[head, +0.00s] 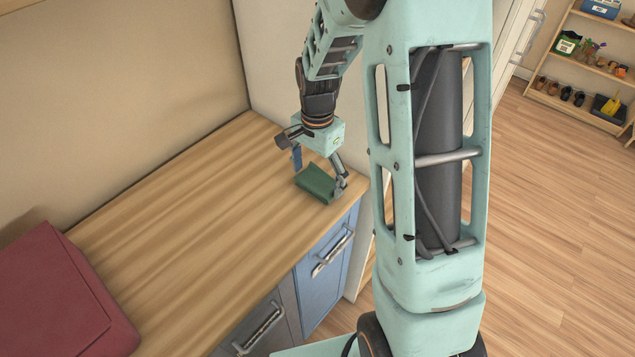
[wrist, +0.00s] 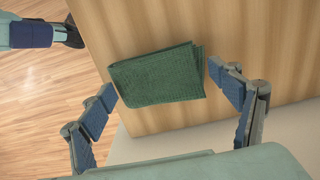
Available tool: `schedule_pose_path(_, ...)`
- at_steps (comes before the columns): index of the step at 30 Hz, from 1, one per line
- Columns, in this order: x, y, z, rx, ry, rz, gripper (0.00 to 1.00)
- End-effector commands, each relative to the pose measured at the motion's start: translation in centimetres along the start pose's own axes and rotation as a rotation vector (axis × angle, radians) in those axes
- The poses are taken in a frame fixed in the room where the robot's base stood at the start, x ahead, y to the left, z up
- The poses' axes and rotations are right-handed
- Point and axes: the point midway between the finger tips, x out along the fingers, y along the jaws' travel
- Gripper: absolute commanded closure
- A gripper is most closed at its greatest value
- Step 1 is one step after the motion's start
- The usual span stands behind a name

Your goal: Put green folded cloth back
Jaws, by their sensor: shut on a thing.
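The green folded cloth (head: 317,184) is at the right end of the wooden counter, near its front corner. My gripper (head: 319,174) reaches down over it, with one finger on each side. In the wrist view, the cloth (wrist: 158,75) lies across the space between the fingertips of my gripper (wrist: 162,81), with its folded layers showing at the right edge. My gripper is shut on the cloth, with blue pads at its side edges. I cannot tell whether the cloth rests on the counter or is slightly above it.
The wooden counter (head: 170,215) is bare between the cloth and a dark red box-like thing (head: 55,300) at the left. Blue (head: 325,265) and grey (head: 265,325) drawer fronts with handles are below. A wall borders the counter's back. Shelves (head: 590,65) stand far right beyond open floor.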

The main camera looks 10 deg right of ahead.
Motion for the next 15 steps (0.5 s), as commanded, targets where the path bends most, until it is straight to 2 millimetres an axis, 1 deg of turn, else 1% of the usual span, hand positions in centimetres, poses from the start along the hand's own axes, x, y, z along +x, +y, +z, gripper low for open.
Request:
schedule_pose_path(1, 0.7, 0.0, -0.02, 0.0, 0.0, 0.0, 0.39)
schedule_pose_path(8, 0.48, -0.01, -0.03, 0.0, 0.001, -0.001, 0.39)
schedule_pose_path(13, 1.01, -0.01, -0.01, 0.0, 0.001, -0.001, 0.39)
schedule_pose_path(14, 0.85, -0.01, -0.02, 0.0, 0.001, -0.001, 0.13)
schedule_pose_path(15, 0.82, -0.01, -0.02, 0.0, 0.001, -0.001, 0.09)
